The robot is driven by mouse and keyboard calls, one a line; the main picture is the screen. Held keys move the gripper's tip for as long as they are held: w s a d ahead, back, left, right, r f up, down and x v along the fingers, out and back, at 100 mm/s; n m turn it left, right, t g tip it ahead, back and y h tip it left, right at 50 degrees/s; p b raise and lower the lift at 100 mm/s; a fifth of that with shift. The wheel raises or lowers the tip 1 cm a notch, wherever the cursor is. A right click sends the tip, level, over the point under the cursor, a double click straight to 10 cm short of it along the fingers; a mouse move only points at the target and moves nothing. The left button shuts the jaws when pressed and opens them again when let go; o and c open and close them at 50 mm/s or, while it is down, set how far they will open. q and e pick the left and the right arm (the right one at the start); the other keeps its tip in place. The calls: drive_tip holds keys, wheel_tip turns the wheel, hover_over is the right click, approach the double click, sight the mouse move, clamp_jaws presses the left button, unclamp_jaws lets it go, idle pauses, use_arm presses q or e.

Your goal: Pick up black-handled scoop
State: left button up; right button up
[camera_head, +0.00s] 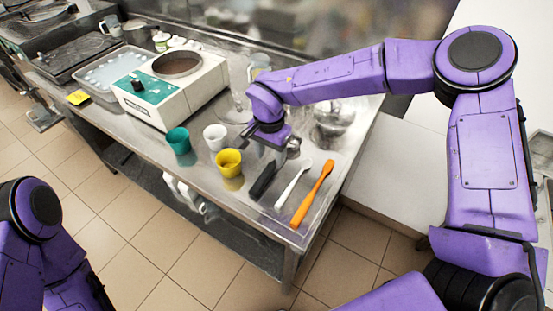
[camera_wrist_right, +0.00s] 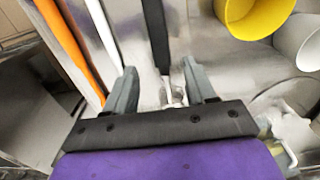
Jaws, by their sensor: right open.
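The black-handled scoop lies on the metal table, its black handle (camera_head: 263,182) pointing toward the table's front edge. My right gripper (camera_head: 270,148) is open at the far end of this handle and hides the scoop's head in the head view. In the right wrist view, the black handle (camera_wrist_right: 157,35) runs down toward the gap between the open fingers of my right gripper (camera_wrist_right: 160,84). A shiny metal part shows between the fingers. Contact or height above the table cannot be told. My left arm shows at the lower left, but its gripper is out of view.
A white utensil (camera_head: 292,184) and an orange spatula (camera_head: 313,194) lie right of the scoop. A yellow cup (camera_head: 229,162), white cup (camera_head: 215,137) and teal cup (camera_head: 179,141) stand left. A metal bowl (camera_head: 333,118) and a white-and-green machine (camera_head: 165,95) stand farther back.

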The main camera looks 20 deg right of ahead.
sight(270, 167)
wheel_tip(270, 167, down, 4)
drive_tip(key=shift+a+f+p, duration=0.1)
drive_tip(key=shift+p, duration=0.75)
drive_tip(key=shift+f, duration=0.25)
drive_tip(key=shift+w+f, duration=0.1)
clamp_jaws()
